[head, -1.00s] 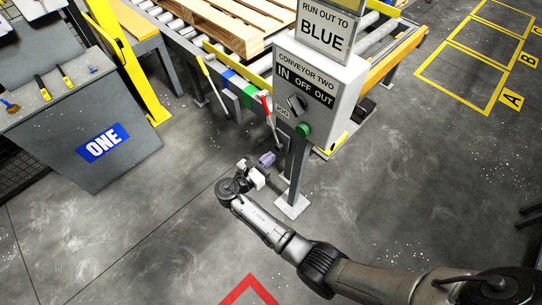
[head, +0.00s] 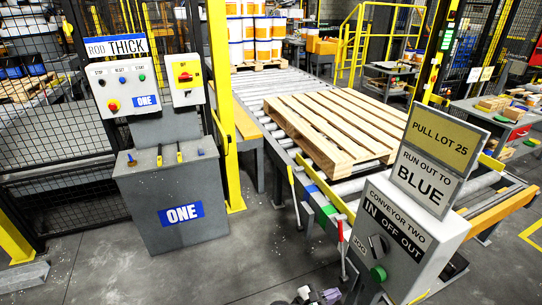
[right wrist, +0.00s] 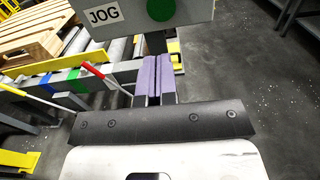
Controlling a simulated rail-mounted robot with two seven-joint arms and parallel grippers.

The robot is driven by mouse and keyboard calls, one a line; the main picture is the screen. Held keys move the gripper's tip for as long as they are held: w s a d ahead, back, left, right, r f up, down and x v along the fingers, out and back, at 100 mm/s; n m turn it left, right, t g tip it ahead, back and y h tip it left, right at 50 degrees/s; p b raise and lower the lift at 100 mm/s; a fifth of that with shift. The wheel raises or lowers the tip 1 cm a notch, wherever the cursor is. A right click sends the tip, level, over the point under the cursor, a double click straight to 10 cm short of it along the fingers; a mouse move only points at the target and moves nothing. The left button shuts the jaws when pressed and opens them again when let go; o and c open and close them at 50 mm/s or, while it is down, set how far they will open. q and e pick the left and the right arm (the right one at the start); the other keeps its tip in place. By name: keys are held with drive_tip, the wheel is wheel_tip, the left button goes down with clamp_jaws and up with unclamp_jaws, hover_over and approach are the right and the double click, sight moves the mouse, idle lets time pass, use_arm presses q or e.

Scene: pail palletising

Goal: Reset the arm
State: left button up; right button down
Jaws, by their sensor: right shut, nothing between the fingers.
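My right gripper (head: 332,296) shows at the bottom edge of the head view, left of the conveyor two control box (head: 402,256). In the right wrist view its two purple fingers (right wrist: 152,72) are together with nothing between them. They point toward the grey post under the box, and the box's JOG label and green button (right wrist: 160,8) show above them. Whether the fingers touch the post cannot be told. Most of my right arm is out of the head view. My left gripper is not in view.
A wooden pallet (head: 335,120) lies on the rollers. A grey console (head: 150,205) marked ONE stands left. Bare floor (head: 235,270) lies between console and conveyor.

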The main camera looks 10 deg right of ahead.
drive_tip(key=s+a+r+m+t+y, duration=0.1)
drive_tip(key=a+r+m+t+y, duration=0.2)
drive_tip(key=m+y, duration=0.6)
drive_tip(key=s+a+r+m+t+y, duration=0.1)
drive_tip(key=s+a+r+m+y, duration=0.2)
drive_tip(key=m+y, duration=0.5)
drive_tip(key=s+d+f+g, duration=0.1)
drive_tip(key=s+f, duration=0.2)
drive_tip(key=s, duration=0.6)
drive_tip(key=s+d+f+m+g, duration=0.15)
drive_tip(key=s+f, duration=0.25)
drive_tip(key=s, duration=0.6)
drive_tip(key=s+d+f+g, duration=0.1)
drive_tip(key=s+f+g, duration=0.15)
drive_tip(key=s, duration=0.65)
wheel_tip(320, 180, up, 31)
drive_tip(key=p, duration=3.1)
drive_tip(key=shift+s+t+y+p, duration=0.2)
drive_tip(key=shift+t+y+p, duration=0.1)
drive_tip(key=shift+t+y, duration=0.1)
